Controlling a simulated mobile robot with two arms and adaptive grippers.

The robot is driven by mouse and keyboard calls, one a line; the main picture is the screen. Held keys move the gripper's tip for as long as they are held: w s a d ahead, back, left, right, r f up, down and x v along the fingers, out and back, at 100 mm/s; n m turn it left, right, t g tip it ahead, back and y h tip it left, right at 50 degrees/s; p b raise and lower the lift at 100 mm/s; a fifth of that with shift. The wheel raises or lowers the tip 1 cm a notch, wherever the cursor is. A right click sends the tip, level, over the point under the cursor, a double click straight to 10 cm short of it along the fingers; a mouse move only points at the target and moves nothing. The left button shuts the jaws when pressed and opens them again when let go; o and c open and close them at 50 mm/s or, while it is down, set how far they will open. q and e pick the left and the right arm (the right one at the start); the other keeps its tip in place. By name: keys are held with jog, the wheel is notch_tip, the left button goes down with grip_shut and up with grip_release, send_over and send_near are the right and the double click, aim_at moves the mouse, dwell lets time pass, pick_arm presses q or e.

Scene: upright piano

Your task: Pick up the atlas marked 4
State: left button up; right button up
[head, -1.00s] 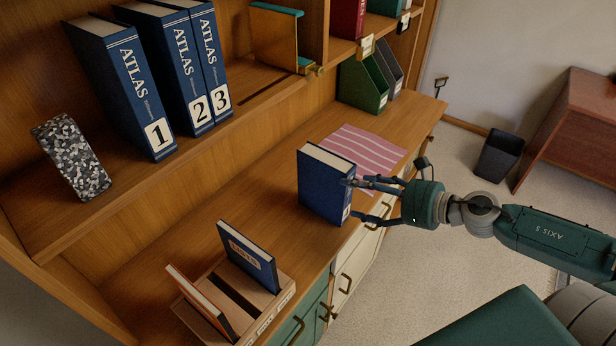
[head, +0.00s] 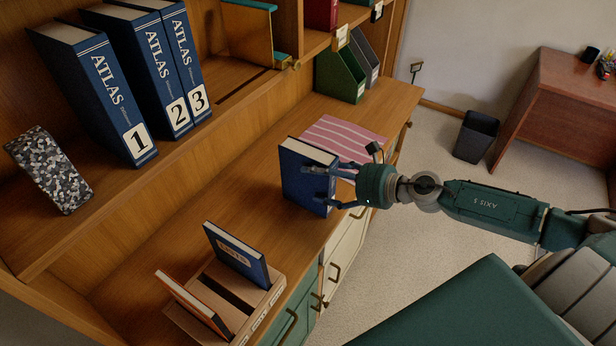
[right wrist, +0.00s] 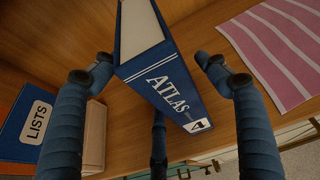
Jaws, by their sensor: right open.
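The atlas marked 4 (head: 305,178) is a thick blue book standing upright on the wooden counter. In the right wrist view its spine (right wrist: 165,85) shows "ATLAS" and a 4 on a white label near the bottom. My right gripper (head: 322,186) is open at the atlas, its fingers on the book's right side in the head view. In the right wrist view the open fingers (right wrist: 160,75) stand on either side of the spine, with visible gaps; a third finger is below, partly behind the book. My left gripper is not in view.
Atlases 1 (head: 100,95), 2 (head: 150,70) and 3 (head: 187,55) stand on the raised shelf beside a speckled block (head: 48,170). A pink striped cloth (head: 345,142) lies behind the atlas. A wooden holder (head: 262,304) with a blue "LISTS" book (head: 237,255) stands nearer.

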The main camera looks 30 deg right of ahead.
aim_at(306, 175)
jog(key=shift+w+a+p, duration=0.15)
jog(key=shift+w+p, duration=0.2)
jog(key=p+x, duration=0.2)
jog(key=x, duration=0.2)
jog(key=shift+w+f, duration=0.25)
jog(key=shift+f, duration=0.05)
jog(key=c, duration=1.8)
jog(key=shift+r, duration=0.2)
grip_shut()
